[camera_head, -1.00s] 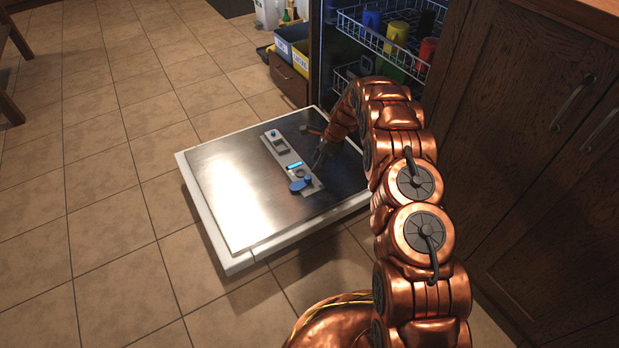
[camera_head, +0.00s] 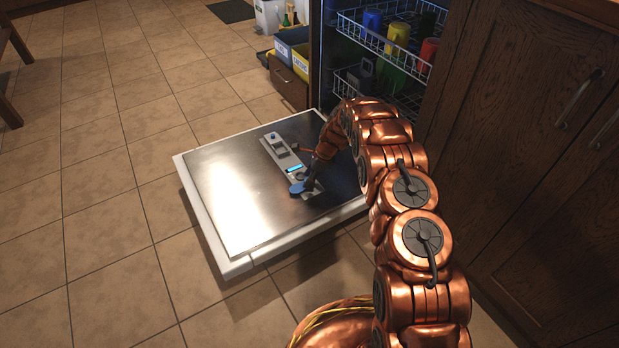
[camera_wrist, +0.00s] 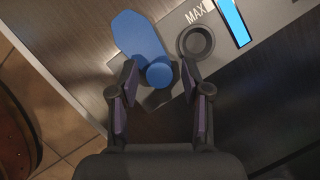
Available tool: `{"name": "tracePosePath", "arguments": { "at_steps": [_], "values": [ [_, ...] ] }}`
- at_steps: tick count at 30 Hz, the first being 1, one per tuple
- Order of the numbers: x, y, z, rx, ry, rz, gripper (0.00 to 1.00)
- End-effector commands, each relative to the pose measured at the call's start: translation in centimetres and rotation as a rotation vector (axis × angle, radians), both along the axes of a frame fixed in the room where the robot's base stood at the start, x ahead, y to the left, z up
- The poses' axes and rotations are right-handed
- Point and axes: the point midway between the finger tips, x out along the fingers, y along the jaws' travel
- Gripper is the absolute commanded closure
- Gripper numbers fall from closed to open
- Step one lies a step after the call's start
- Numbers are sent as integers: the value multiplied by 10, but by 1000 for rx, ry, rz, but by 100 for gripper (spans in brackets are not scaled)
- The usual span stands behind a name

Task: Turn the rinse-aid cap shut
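The blue rinse-aid cap (camera_head: 297,188) is on the dispenser strip (camera_head: 283,160) on the lowered dishwasher door. In the wrist view the cap (camera_wrist: 138,36) is a long flat blue flap with a round knob (camera_wrist: 159,73) at its near end. It lies beside the dark round filler opening (camera_wrist: 196,42), which is uncovered. My gripper (camera_head: 309,184) is low over the cap end of the strip. In the wrist view its fingers (camera_wrist: 158,68) are open on either side of the knob, with small gaps showing. My arm partly hides the strip in the head view.
The dishwasher door (camera_head: 222,205) lies flat and open. A blue level window (camera_wrist: 233,20) and a MAX mark are beside the opening. The racks with coloured cups (camera_head: 397,35) are behind. Dark cabinets (camera_head: 530,130) stand at right.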

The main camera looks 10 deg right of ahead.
Motion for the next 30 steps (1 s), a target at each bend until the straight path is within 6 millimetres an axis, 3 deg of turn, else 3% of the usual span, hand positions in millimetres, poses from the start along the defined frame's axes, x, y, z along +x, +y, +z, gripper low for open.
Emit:
{"name": "tracePosePath", "arguments": {
  "at_steps": [2,12,30],
  "values": [
    [0,0,0,0,0,0,64],
    [0,0,0,0,-1,0,100],
    [1,-9,2,-1,-2,-31,100]
  ]
}}
